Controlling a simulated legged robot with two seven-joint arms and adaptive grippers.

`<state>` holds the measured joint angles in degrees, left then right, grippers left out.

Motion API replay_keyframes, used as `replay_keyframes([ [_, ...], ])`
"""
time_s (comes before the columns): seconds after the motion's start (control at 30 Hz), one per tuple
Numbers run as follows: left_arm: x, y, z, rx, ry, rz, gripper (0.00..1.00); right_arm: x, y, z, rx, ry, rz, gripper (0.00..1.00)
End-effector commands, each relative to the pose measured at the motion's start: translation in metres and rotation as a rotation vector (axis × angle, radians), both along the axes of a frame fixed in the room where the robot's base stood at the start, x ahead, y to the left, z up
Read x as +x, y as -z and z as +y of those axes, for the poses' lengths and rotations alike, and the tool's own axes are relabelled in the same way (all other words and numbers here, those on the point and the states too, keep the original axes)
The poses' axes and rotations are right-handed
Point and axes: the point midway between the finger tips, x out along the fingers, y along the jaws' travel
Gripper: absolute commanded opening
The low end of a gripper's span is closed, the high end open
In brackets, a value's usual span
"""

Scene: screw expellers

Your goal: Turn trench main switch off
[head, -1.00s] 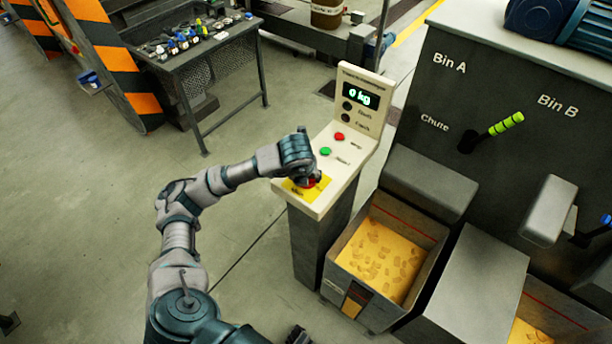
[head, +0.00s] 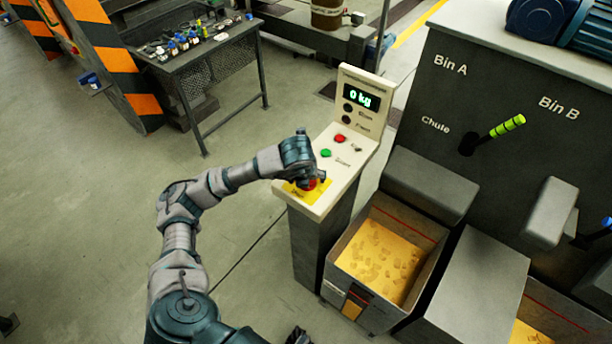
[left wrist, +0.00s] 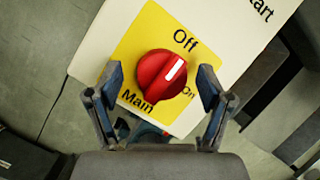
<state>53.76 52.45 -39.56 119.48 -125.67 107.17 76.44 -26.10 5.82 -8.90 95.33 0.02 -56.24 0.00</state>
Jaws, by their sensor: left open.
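The main switch is a round red knob (left wrist: 162,77) on a yellow plate (left wrist: 140,48) marked Off, On and Main. Its white mark points up and right in the left wrist view, roughly toward the word Off. In the head view the knob (head: 310,185) is partly hidden by my left gripper (head: 308,180). In the left wrist view my left gripper (left wrist: 160,88) is open, with one finger on each side of the knob. Small gaps show between the fingers and the knob. A dark part at the bottom edge of the head view may be my right gripper (head: 298,336), mostly cut off.
The switch sits at the near end of a pale control panel (head: 341,180) with a green and a red button and a "0 kg" display (head: 357,96). Bins of yellow material (head: 385,255) stand to the right. Open floor (head: 90,220) lies left.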

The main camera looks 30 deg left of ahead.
Motion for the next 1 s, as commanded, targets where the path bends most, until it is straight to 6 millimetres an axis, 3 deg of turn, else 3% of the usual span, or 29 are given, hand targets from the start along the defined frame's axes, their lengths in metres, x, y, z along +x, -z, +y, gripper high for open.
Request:
replay_keyframes([
  [0.17,-0.005,-0.016,-0.003,-0.001,0.003,-0.003,0.8,-0.001,0.0,0.0,0.0,0.0,0.0,0.0],
  [0.4,-0.024,-0.067,-0.008,0.002,0.002,-0.008,0.8,-0.002,0.0,-0.001,0.0,0.0,0.001,0.0],
  [0.6,-0.035,-0.095,-0.011,0.0,0.002,-0.005,0.8,-0.002,0.0,-0.001,-0.001,0.0,0.002,0.0],
  [1.0,-0.042,-0.108,-0.013,-0.002,0.0,0.001,0.8,-0.002,0.0,-0.001,-0.002,0.0,0.003,0.0],
])
